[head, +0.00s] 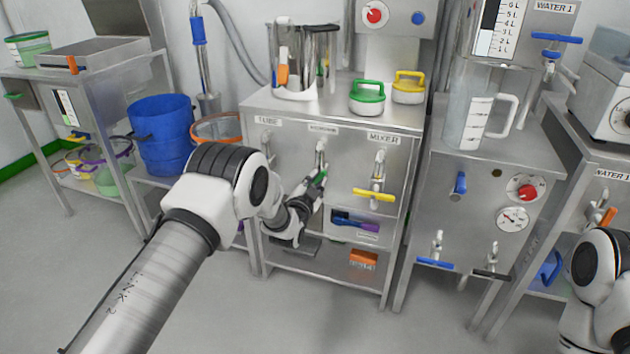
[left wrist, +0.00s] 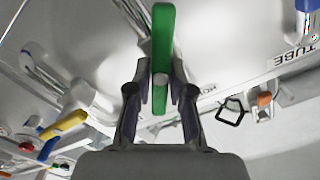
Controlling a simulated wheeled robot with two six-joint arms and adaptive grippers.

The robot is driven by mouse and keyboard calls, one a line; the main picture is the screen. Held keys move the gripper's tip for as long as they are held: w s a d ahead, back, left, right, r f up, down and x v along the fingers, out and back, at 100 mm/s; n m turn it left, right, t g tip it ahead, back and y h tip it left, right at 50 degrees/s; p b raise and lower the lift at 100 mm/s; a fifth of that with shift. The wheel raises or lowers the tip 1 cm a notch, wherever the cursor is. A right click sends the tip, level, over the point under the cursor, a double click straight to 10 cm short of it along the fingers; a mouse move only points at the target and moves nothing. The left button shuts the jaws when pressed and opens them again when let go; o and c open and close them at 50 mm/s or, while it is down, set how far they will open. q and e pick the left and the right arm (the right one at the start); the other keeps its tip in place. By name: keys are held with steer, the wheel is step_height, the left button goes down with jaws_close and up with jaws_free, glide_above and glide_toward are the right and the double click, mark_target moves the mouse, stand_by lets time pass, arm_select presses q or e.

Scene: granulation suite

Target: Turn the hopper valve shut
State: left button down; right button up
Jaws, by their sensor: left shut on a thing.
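The hopper valve is on the front panel of the steel cabinet, between the TUBE and MIXER labels. Its grey tap body (head: 320,153) shows above my gripper. Its green lever (left wrist: 162,40) stands upright in the left wrist view, and only a small green part shows in the head view. My left gripper (left wrist: 161,88) is shut on the lever, with one finger on each side; it also shows low and partly hidden by my arm in the head view (head: 314,187). My right gripper is out of view; only part of that arm shows at the right edge.
The mixer valve's yellow lever (head: 374,195) lies level to the right of my left gripper. Below are a tray with blue and purple items (head: 355,222) and an orange block (head: 363,260). A blue bucket (head: 163,135) stands to the left. The floor in front is clear.

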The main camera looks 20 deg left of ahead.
arm_select(q)
steer(key=m, duration=0.5)
steer(key=shift+d+f+m, duration=0.2)
steer(key=shift+f+m, duration=0.1)
steer(key=m, duration=0.5)
steer(key=shift+f, duration=0.25)
steer(key=shift+m, duration=0.3)
steer(key=c, duration=1)
jaws_free()
steer(key=shift+c, duration=0.2)
steer(key=shift+s, duration=0.15)
steer(key=s, duration=1.1)
steer(key=shift+s+a, duration=0.15)
steer(key=shift+s, duration=0.25)
